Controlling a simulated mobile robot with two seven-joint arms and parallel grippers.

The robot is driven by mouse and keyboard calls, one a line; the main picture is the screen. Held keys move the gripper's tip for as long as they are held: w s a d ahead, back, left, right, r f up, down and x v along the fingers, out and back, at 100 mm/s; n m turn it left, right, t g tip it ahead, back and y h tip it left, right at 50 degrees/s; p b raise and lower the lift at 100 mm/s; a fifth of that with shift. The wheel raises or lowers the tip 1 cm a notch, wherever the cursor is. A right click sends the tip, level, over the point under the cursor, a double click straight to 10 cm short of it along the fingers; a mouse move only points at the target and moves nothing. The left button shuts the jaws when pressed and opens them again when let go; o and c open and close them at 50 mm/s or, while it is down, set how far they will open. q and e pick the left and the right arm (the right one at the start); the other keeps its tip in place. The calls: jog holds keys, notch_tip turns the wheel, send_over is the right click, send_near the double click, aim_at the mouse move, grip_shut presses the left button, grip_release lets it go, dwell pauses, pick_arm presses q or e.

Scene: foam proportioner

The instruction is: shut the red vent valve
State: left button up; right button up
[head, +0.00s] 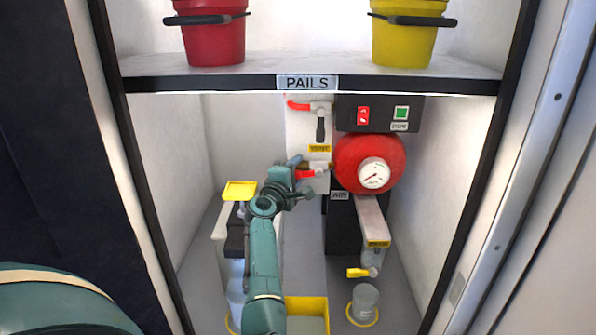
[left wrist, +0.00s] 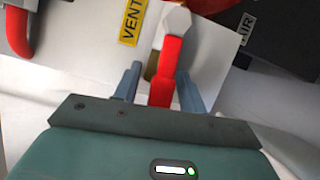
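The red vent valve handle (head: 309,173) is low on the white panel, just below a yellow VENT label (head: 320,148). In the left wrist view the red handle (left wrist: 165,72) runs from a pale hexagonal hub down between my fingers. My left gripper (head: 301,172) is at the handle from the left. The left wrist view shows the gripper (left wrist: 158,85) open, one finger on each side of the handle. A gap shows at the left finger; the right finger is close to the handle, and contact cannot be told. My right gripper is not in view.
Another red-handled valve (head: 300,105) sits above on the panel. A red tank with a gauge (head: 373,174) and a black switch box (head: 380,113) are to the right. A shelf edge (head: 230,83) runs overhead. A yellow-rimmed bin (head: 306,303) is below.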

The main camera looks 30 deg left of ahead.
pick_arm(q)
jog(key=c, duration=0.6)
grip_shut()
jog(key=shift+f, duration=0.1)
